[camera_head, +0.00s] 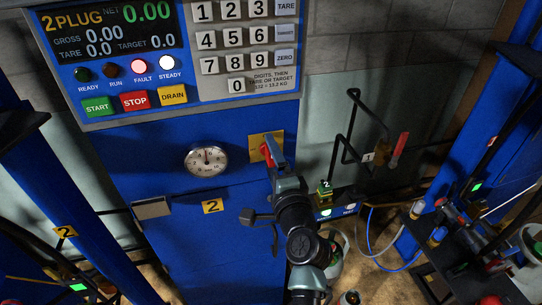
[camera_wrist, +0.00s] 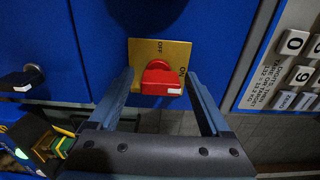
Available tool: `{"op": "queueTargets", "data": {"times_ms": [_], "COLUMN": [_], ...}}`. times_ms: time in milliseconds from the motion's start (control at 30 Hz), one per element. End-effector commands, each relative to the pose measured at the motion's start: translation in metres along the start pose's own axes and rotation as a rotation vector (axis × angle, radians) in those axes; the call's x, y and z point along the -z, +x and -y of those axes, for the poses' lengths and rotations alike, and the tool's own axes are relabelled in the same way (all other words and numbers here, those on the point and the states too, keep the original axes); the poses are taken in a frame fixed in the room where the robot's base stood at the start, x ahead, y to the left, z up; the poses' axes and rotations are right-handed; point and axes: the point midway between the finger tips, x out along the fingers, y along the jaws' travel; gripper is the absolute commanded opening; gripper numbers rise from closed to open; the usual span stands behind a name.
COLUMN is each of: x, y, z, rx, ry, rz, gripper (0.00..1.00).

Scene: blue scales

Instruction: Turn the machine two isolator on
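The machine two isolator is a red knob (camera_head: 265,153) on a yellow plate (camera_head: 256,142), on the blue cabinet front right of the round gauge. In the wrist view the red knob (camera_wrist: 160,80) shows a white mark at its lower right, and the plate (camera_wrist: 142,50) reads OFF at the top and ON at the right. The knob's exact setting is hard to tell. My gripper (camera_head: 275,150) is at the knob. In the wrist view my gripper (camera_wrist: 159,78) is open, one finger on each side of the knob, with visible gaps.
The blue cabinet (camera_head: 230,250) carries a 2 label (camera_head: 212,206), a gauge (camera_head: 206,161) and a black handle (camera_head: 256,217). The control panel (camera_head: 150,60) overhangs above. A small lit box (camera_head: 335,208) and a bent black pipe (camera_head: 345,140) stand to the right.

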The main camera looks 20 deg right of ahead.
Motion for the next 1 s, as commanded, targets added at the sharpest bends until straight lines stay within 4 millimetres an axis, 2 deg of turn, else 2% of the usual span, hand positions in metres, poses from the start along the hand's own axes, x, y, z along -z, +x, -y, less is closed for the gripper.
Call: {"op": "queueTargets", "data": {"times_ms": [267,433,1000], "x": [0.000,0.000,0.000], "y": [0.000,-0.011,-0.114], "z": [0.000,-0.001,-0.003], "rx": [0.000,0.000,-0.002], "ry": [-0.003,-0.004,-0.003], "rz": [0.001,0.001,-0.001], "gripper": [0.82,0.82,0.82]}}
